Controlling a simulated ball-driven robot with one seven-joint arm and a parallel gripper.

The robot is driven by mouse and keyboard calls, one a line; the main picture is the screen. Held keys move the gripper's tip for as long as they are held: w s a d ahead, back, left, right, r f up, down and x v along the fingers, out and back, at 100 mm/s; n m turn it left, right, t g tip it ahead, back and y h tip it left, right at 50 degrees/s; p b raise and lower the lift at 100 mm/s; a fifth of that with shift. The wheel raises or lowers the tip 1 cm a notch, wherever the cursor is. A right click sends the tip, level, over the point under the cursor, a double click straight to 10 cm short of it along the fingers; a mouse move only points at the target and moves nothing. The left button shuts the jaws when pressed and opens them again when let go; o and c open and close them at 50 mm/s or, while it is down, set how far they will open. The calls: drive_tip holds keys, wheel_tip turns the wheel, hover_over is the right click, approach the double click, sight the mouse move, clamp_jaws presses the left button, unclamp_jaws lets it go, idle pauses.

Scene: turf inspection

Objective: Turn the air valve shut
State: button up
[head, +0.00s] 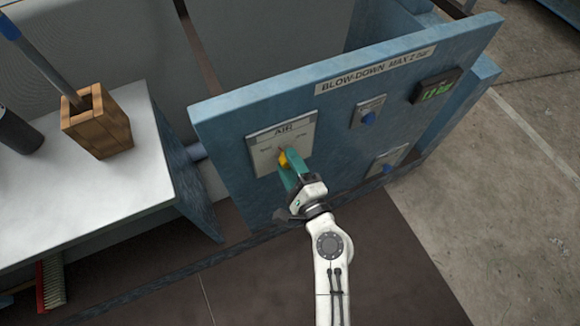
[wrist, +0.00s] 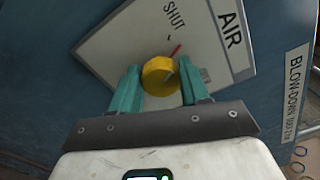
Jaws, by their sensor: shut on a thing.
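The air valve is a round yellow knob (head: 283,159) on a pale plate (head: 298,152) marked AIR, fixed to the blue panel. The knob also shows in the wrist view (wrist: 160,77), with the teal fingers of my gripper (wrist: 160,84) on either side of it. My gripper (head: 287,164) is shut on the knob. Another label beside the right finger is partly hidden.
The blue panel (head: 225,120) also carries a BLOW-DOWN sign (head: 375,70), two blue knobs (head: 368,118) (head: 388,166) and a green-digit display (head: 436,88). A white bench (head: 120,190) with a wooden box (head: 97,122) stands at left. Concrete floor at right is clear.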

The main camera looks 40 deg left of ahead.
drive_tip(key=shift+w+r+n+b, duration=0.1)
drive_tip(key=shift+w+n+b, duration=0.1)
drive_tip(key=shift+n+b, duration=1.65)
drive_tip(key=shift+w+d+r+n+p, duration=0.1)
drive_tip(key=shift+r+n+p, duration=0.05)
drive_tip(key=shift+n+p, duration=0.2)
drive_tip(key=o, duration=1.1)
drive_tip(key=shift+c, duration=0.2)
drive_tip(key=b+v, duration=0.1)
drive_tip(key=v, duration=1)
